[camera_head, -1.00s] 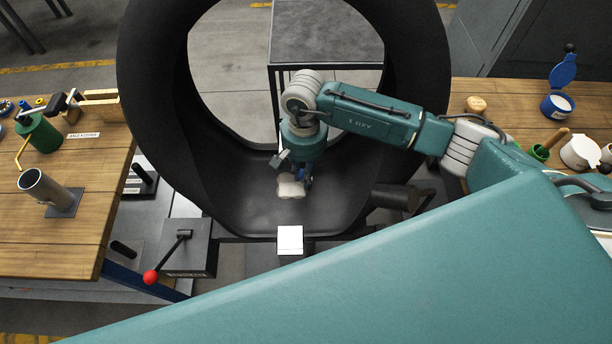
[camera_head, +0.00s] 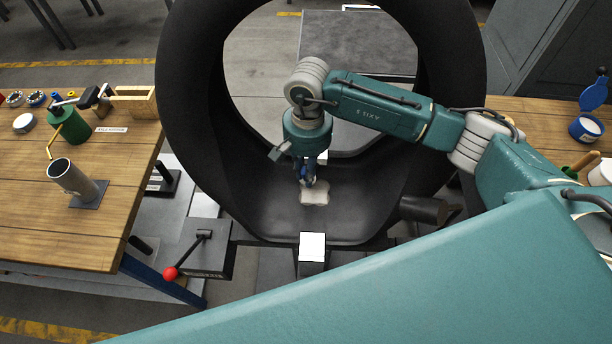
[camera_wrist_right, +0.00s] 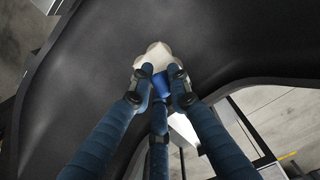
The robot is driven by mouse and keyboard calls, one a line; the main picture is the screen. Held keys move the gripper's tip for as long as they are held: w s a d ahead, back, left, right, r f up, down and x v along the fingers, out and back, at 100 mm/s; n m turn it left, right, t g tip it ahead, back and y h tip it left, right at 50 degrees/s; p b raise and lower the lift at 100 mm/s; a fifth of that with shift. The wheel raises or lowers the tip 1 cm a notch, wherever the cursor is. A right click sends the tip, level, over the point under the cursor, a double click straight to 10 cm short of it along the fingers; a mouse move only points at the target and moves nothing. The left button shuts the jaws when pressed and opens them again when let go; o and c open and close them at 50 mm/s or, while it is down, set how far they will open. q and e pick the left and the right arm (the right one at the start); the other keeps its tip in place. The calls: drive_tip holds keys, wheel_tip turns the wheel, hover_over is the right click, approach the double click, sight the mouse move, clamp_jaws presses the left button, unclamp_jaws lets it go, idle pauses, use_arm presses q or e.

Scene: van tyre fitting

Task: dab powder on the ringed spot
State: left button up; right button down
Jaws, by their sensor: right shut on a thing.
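My right gripper (camera_head: 309,180) reaches down inside the big black tyre (camera_head: 185,110), low on its inner wall. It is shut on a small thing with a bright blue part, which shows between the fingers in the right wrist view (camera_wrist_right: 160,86). A pale, lobed pad (camera_head: 315,194) lies right at the fingertips, against or just above the tyre's inner surface; I cannot tell which. In the right wrist view the pad (camera_wrist_right: 153,53) shows just beyond the fingertips. No ring mark is visible; the pad and fingers hide the surface there. My left gripper is out of view.
An open blue pot with white contents (camera_head: 586,128) stands on the right bench. The left bench (camera_head: 120,190) holds a green can (camera_head: 75,128), a grey tube (camera_head: 75,180) and a wooden box (camera_head: 135,102). A red-knobbed lever (camera_head: 171,273) stands before the tyre.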

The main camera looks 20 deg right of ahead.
sight(302, 182)
drive_tip(key=shift+r, duration=0.6)
drive_tip(key=shift+w+a+r+p, duration=0.1)
drive_tip(key=shift+r+p, duration=0.15)
drive_tip(key=shift+r, duration=0.3)
drive_tip(key=shift+w+a+r+p, duration=0.1)
drive_tip(key=shift+r+p, duration=0.15)
drive_tip(key=shift+r, duration=0.25)
drive_tip(key=shift+s+d+r, duration=0.1)
drive_tip(key=shift+s+r, duration=0.05)
drive_tip(key=shift+r, duration=0.2)
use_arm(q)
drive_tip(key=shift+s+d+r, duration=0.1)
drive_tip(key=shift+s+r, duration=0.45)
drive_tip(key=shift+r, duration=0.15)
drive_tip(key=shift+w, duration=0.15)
use_arm(e)
drive_tip(key=shift+w+a+f+b, duration=0.35)
drive_tip(key=shift+w+a+b, duration=0.05)
drive_tip(key=shift+w+b, duration=0.1)
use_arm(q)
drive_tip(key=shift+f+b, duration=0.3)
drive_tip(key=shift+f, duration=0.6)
use_arm(e)
drive_tip(key=shift+w+a+g+h, duration=0.3)
drive_tip(key=shift+w+a+g, duration=0.1)
